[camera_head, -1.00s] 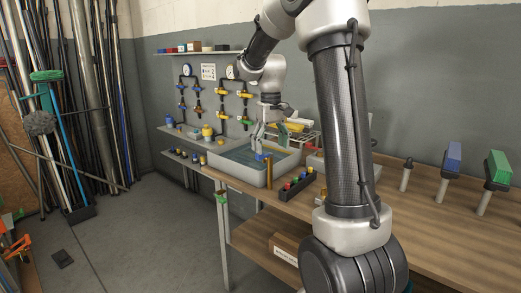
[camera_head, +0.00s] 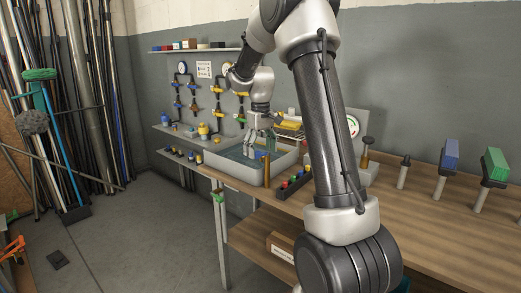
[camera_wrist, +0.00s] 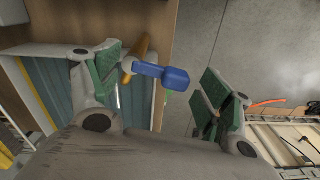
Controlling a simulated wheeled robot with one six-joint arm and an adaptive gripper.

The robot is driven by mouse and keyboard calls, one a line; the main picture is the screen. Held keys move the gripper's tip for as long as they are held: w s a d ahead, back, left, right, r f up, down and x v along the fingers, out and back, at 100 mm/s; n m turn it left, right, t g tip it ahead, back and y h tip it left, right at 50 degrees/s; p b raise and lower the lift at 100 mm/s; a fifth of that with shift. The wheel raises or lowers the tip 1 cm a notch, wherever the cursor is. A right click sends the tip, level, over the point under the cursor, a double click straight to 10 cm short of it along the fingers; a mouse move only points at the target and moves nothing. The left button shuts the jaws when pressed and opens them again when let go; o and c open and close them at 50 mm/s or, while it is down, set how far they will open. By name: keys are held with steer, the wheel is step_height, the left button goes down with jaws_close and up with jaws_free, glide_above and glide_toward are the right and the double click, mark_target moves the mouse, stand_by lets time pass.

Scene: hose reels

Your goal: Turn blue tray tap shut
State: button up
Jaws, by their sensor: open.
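The blue tap handle (camera_wrist: 168,75) shows in the wrist view as a rounded lever on a pale stem, beside a brass-coloured pipe (camera_wrist: 137,56). It lies between the two green-padded fingers of my gripper (camera_wrist: 160,86), nearer the left finger, with a clear gap to the right finger. My gripper is open and holds nothing. In the head view, my gripper (camera_head: 262,140) hangs over the near right part of the tray (camera_head: 241,175). The tap appears there as a small blue spot (camera_head: 266,155) atop a brass post, partly hard to make out.
A dark block with coloured knobs (camera_head: 294,185) sits right of the tray on the wooden bench (camera_head: 405,228). A gauge (camera_head: 352,127) stands behind my arm. Wall pipes with coloured taps (camera_head: 217,90) are behind the tray. Floor in front of the bench is mostly clear.

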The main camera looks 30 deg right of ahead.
steer(key=c, duration=1)
steer(key=shift+m, duration=0.3)
steer(key=m, duration=0.2)
steer(key=w+m, duration=0.1)
steer(key=m, duration=0.2)
steer(key=w+m, duration=0.1)
steer(key=m, duration=0.1)
steer(key=shift+d+f, duration=0.15)
steer(key=shift+d, duration=0.05)
steer(key=shift+w+d+m, duration=0.2)
steer(key=shift+d+m, duration=0.05)
steer(key=shift+m, duration=1.05)
steer(key=shift+w+d+m, duration=0.15)
steer(key=shift+d+m, duration=0.15)
steer(key=shift+m, duration=1)
steer(key=shift+w+d+m, duration=0.2)
steer(key=shift+d+m, duration=0.05)
steer(key=shift+m, duration=1.05)
